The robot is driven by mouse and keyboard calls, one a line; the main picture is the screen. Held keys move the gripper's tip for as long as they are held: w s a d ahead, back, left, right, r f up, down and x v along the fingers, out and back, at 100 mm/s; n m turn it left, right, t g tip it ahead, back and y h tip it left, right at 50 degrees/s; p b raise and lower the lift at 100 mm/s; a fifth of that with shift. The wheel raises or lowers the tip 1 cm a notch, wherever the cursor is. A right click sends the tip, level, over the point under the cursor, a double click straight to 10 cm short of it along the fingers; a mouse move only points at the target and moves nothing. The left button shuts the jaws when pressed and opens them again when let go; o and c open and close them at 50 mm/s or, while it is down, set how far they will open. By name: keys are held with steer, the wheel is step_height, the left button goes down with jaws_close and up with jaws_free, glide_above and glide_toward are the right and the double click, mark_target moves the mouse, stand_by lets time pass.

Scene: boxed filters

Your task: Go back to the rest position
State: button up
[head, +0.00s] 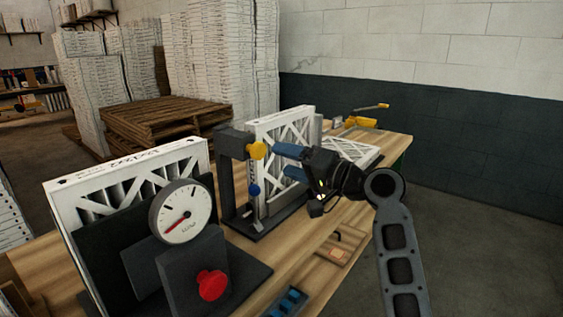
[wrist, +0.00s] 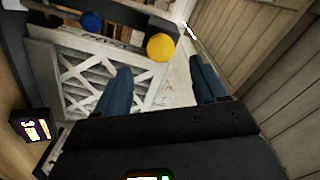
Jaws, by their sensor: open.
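My gripper (head: 289,162) is at the middle of the head view, pointing left over the workbench. Its two blue fingers are apart with nothing between them; the gap also shows in the wrist view (wrist: 163,88). Just beyond the fingertips is a yellow knob (head: 257,150) on a dark upright stand (head: 226,170); the knob shows ahead of the fingers in the wrist view (wrist: 160,47). A blue knob (head: 254,190) sits lower on the same stand. A white-framed filter (head: 283,122) stands upright behind the stand. I cannot tell whether a finger touches anything.
The wooden workbench (head: 312,252) holds a gauge (head: 182,212) with a red knob (head: 212,285) at front left, beside another upright filter (head: 130,165). Another filter (head: 352,150) lies at the back right near a yellow-handled tool (head: 360,122). Pallets (head: 165,120) stand behind; floor at right is clear.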

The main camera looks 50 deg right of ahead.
stand_by(0.5)
steer(key=s+a+f+n+g+h, duration=0.2)
steer(key=s+a+f, duration=0.45)
steer(key=f, duration=0.35)
steer(key=s+a+f+n+g+h, duration=0.1)
steer(key=s+a+f, duration=0.5)
steer(key=s+f, duration=0.25)
steer(key=s+a+r+n+y, duration=0.1)
steer(key=s+a+n, duration=0.3)
steer(key=s, duration=0.7)
steer(key=s+a+r+n+y, duration=0.1)
steer(key=s+a+n, duration=0.3)
steer(key=s+a, duration=0.5)
steer(key=shift+s+r+n, duration=0.3)
steer(key=shift+s+r, duration=0.3)
steer(key=shift+s, duration=0.35)
steer(key=shift+a, duration=0.1)
